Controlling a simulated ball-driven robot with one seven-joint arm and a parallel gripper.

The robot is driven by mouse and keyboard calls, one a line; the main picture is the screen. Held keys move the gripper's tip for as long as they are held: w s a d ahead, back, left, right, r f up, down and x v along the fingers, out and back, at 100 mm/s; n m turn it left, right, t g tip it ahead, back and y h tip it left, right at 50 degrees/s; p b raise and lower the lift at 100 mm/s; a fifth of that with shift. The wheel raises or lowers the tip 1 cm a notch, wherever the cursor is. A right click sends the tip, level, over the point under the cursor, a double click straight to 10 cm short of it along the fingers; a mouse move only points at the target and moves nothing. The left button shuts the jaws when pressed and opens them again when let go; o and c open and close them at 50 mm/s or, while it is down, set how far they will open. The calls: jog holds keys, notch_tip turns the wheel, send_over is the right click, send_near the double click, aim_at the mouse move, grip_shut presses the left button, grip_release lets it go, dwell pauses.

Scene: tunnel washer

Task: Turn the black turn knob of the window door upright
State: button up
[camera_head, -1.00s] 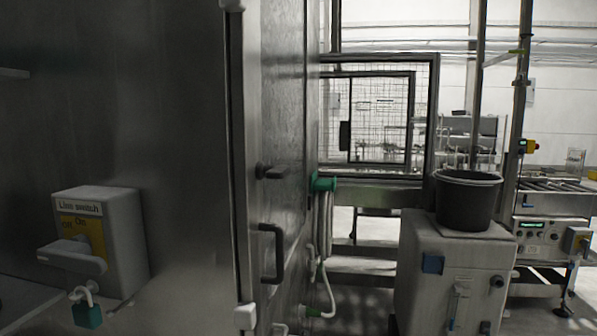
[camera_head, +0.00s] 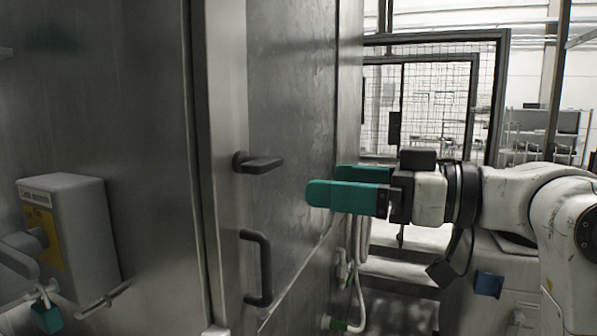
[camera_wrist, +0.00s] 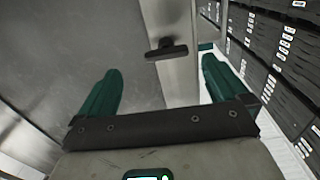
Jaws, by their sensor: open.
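The black turn knob (camera_head: 258,163) sits on the edge of the steel door (camera_head: 290,110) in the head view, its bar lying roughly level, sideways. It also shows in the wrist view (camera_wrist: 167,50), level and ahead between the fingertips. My gripper (camera_head: 325,182), with green fingers, is open and empty to the right of the knob and slightly lower, apart from it. In the wrist view my gripper (camera_wrist: 160,66) has a finger on either side of the knob, touching nothing visible.
A fixed black pull handle (camera_head: 260,268) is below the knob. A grey switch box (camera_head: 75,235) with a padlock (camera_head: 47,318) stands at the left. A mesh guard (camera_head: 435,100) and pale hoses (camera_head: 358,290) are behind and below my arm. Shelving (camera_wrist: 275,55) shows right in the wrist view.

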aim_at(274, 166)
jog(key=shift+n, duration=0.3)
jog(key=x, duration=0.3)
jog(key=r+p+x, duration=0.1)
jog(key=x, duration=0.6)
jog(key=shift+s+a+r+p, duration=0.2)
jog(key=shift+a+r+p, duration=0.15)
jog(key=shift+a+r, duration=0.05)
jog(key=c, duration=1)
